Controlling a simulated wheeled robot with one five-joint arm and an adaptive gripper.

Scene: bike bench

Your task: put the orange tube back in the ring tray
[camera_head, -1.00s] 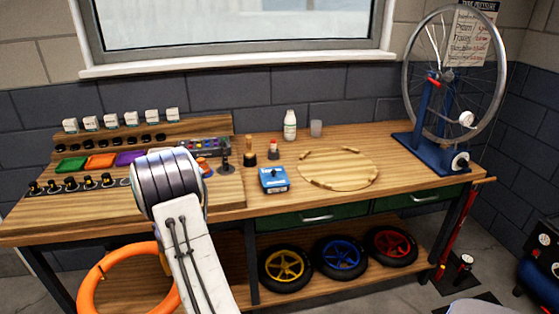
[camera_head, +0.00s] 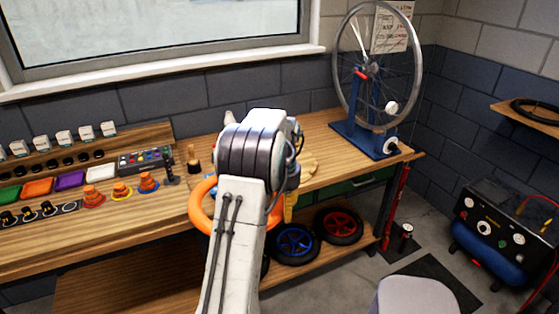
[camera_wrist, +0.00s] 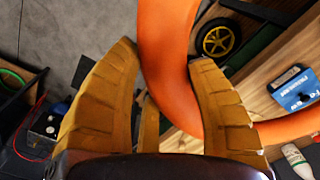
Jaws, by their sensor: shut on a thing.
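The orange tube (camera_head: 202,208) is a thick ring, held up in front of the bench's front edge in the head view. My arm hides much of it there. In the wrist view the orange tube (camera_wrist: 168,75) passes between the two yellow fingers of my gripper (camera_wrist: 163,56), which is shut on it. The ring tray (camera_head: 309,166) is a round, pale wooden tray on the bench top. Only its right part shows beside my arm, and I cannot see its middle. The tube is apart from the tray.
A wheel stand (camera_head: 368,138) is at the bench's right end. Orange cones (camera_head: 122,190) and a wooden-handled tool (camera_head: 193,160) stand left of my arm. The wrist view shows a blue box (camera_wrist: 293,90) and a white bottle (camera_wrist: 297,160). A blue-and-black compressor (camera_head: 492,235) stands at right.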

